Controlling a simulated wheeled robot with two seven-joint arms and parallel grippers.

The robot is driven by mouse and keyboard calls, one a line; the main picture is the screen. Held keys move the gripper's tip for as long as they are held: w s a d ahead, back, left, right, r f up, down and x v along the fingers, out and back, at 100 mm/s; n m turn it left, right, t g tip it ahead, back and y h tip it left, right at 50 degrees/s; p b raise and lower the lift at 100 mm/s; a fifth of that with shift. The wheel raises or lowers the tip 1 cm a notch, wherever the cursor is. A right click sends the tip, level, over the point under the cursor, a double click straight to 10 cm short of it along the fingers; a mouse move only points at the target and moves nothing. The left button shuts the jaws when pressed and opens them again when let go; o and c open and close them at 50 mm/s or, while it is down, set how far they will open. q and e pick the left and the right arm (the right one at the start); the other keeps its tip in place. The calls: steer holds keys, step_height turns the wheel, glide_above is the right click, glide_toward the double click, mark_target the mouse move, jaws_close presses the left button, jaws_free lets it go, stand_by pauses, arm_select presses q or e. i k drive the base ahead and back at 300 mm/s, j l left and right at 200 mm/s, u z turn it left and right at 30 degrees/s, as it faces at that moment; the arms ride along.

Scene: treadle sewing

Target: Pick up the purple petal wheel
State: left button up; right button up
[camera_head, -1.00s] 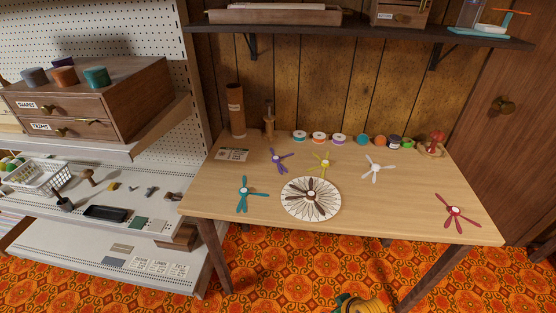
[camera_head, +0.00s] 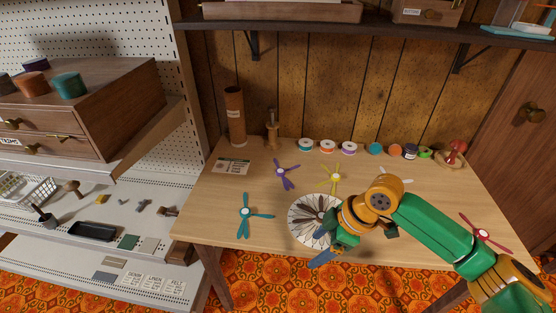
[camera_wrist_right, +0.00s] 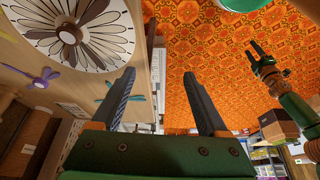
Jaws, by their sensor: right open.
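The purple petal wheel (camera_head: 286,173) lies flat on the table (camera_head: 225,205), left of the yellow wheel. It also shows at the left edge of the right wrist view (camera_wrist_right: 42,77). My right gripper (camera_head: 345,245) is open and empty over the table's front, beside and partly over the round patterned disc (camera_head: 305,215), to the right of and nearer than the purple wheel. Its two fingers are wide apart in the wrist view (camera_wrist_right: 160,73). My left gripper (camera_wrist_right: 254,55) shows only in the right wrist view, off the table, its fingers apart and empty.
A teal wheel (camera_head: 244,214) and a yellow wheel (camera_head: 335,177) lie near the purple one. Spools (camera_head: 327,146) line the back; a card (camera_head: 233,166) lies left. A shelf (camera_head: 400,30) overhangs the rear.

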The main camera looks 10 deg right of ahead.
mark_target(280, 172)
steer(key=i, duration=1.1)
